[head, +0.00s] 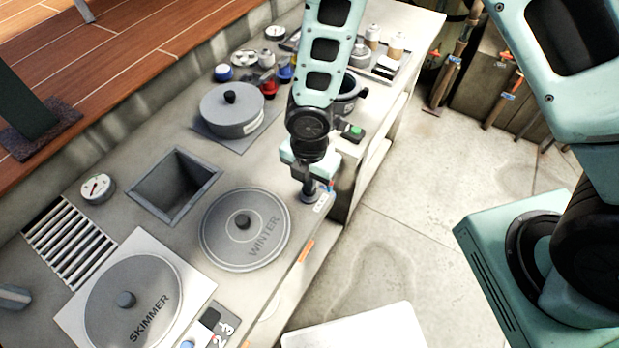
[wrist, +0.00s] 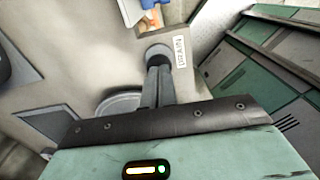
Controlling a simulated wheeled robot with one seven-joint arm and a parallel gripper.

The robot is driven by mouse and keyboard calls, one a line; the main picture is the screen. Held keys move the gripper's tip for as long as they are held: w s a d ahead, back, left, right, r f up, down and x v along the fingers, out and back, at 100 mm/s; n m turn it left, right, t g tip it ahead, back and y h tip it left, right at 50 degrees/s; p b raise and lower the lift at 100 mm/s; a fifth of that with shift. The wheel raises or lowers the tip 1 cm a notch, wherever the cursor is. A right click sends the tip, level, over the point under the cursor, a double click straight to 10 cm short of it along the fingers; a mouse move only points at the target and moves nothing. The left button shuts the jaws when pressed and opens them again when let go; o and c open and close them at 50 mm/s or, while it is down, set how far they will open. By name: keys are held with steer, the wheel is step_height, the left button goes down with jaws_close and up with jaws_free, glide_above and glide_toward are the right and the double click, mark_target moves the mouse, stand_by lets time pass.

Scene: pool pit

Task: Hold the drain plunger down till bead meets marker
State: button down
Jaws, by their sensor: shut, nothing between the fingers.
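The drain plunger (head: 309,198) is a small round grey fitting near the counter's front edge, beside a small white label (wrist: 181,51). In the wrist view the plunger (wrist: 158,50) shows just past my fingertips. My gripper (head: 309,188) is shut and empty, pointing down onto the plunger's top. Its fingers (wrist: 158,80) seem to touch it, but the contact and how far the plunger is pressed are hard to tell. A small piece with blue and orange parts (wrist: 148,5) stands just behind it. I cannot make out the bead or the marker.
The WINTER lid (head: 246,228) lies left of my gripper, with an open square well (head: 174,186) beyond it. The SKIMMER lid (head: 132,303) is at the lower left. A grey lidded pot (head: 232,109) and a green-buttoned box (head: 352,131) stand farther back.

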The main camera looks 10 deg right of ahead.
steer(key=shift+f+b, duration=0.65)
steer(key=shift+f, duration=0.15)
steer(key=shift+s+f, duration=0.15)
steer(key=shift+s, duration=0.05)
steer(key=shift+f, duration=0.1)
steer(key=shift+w+r, duration=0.1)
steer(key=shift+r, duration=0.4)
step_height(320, 180, up, 5)
steer(key=p, duration=0.4)
steer(key=shift+w+a+f, duration=0.1)
steer(key=shift+a, duration=0.05)
step_height(320, 180, up, 10)
steer(key=b, duration=0.1)
steer(key=shift+f, duration=0.2)
